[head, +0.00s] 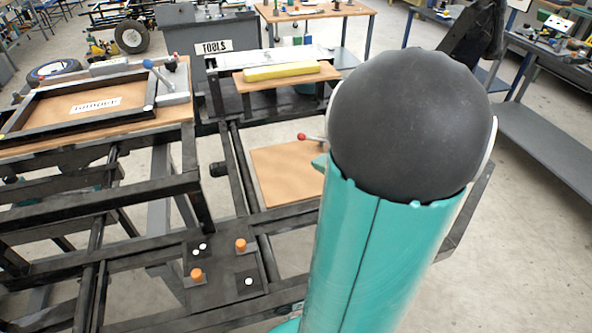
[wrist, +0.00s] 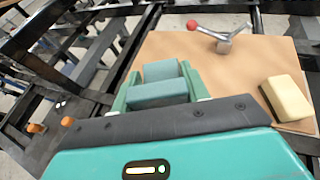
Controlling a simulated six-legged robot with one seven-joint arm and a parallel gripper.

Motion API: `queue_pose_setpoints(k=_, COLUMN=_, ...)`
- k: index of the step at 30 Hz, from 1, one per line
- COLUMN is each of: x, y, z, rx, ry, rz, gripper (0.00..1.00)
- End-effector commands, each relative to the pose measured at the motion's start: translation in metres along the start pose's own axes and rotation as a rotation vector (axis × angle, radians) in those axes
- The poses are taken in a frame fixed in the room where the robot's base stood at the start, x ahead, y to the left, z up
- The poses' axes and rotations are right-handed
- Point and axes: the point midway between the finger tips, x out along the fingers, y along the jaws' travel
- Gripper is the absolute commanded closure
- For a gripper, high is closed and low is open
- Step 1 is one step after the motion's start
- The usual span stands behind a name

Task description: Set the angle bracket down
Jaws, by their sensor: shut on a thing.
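In the wrist view my gripper (wrist: 158,88) is shut on a blue-grey piece with two flat faces and a dark gap between them. I take this piece to be the angle bracket (wrist: 157,93). The green fingers press on its left and right sides. It is in front of a light brown board (wrist: 240,75); I cannot tell whether it touches the board. In the head view the board (head: 285,180) shows in part, and my arm hides the gripper and the bracket.
A red-knobbed lever (wrist: 220,33) stands at the board's far side. A yellow block (wrist: 287,98) lies at its right edge. Orange caps (head: 197,274) sit on dark plates of the black frame (head: 110,245). The board's middle looks clear.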

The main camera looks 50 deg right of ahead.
Motion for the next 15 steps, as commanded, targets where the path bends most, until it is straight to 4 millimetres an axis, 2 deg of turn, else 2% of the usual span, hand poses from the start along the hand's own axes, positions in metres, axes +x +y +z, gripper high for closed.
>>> queue_pose_setpoints(k=1, x=0.014, y=0.002, z=-0.001, rx=0.0, ry=0.002, rz=0.007, gripper=0.83)
queue_pose_setpoints(k=8, x=0.069, y=0.002, z=-0.003, rx=0.0, ry=0.002, rz=0.005, gripper=0.83)
queue_pose_setpoints(k=15, x=0.118, y=0.003, z=-0.026, rx=0.002, ry=0.003, rz=0.004, gripper=0.83)
